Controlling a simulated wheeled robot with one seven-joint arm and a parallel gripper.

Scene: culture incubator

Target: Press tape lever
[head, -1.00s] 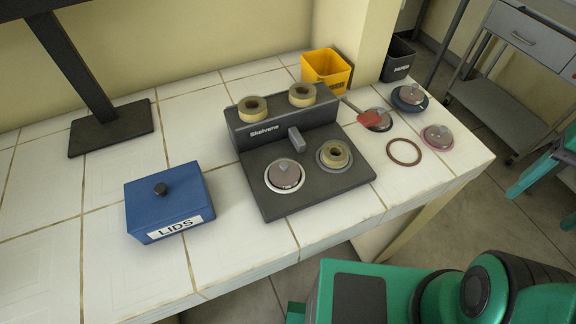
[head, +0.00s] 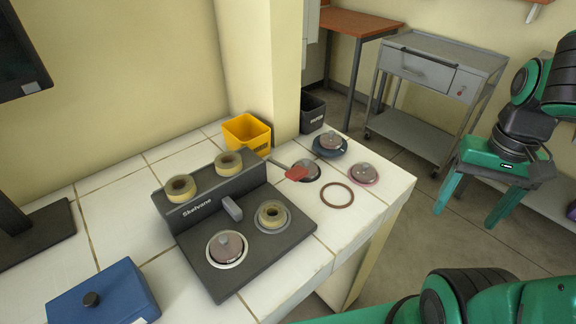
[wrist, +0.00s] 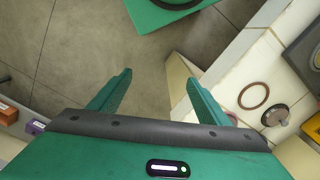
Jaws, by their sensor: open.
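The dark Skelvano tape station (head: 290,235) stands on the white tiled counter. Its short grey lever (head: 232,208) sticks up at the middle, between the raised back block and the flat front plate. Two tan tape rolls (head: 180,188) (head: 229,163) sit on the back block. Another tape roll (head: 271,213) sits on the right round seat, and a lidded dish (head: 227,246) on the left one. My gripper (head: 464,215) is open and empty, over the floor right of the counter, well away from the lever. It also shows in the wrist view (wrist: 159,77), fingers apart.
A blue LIDS box (head: 105,295) is at front left. A grey trolley (head: 430,65) stands beyond.

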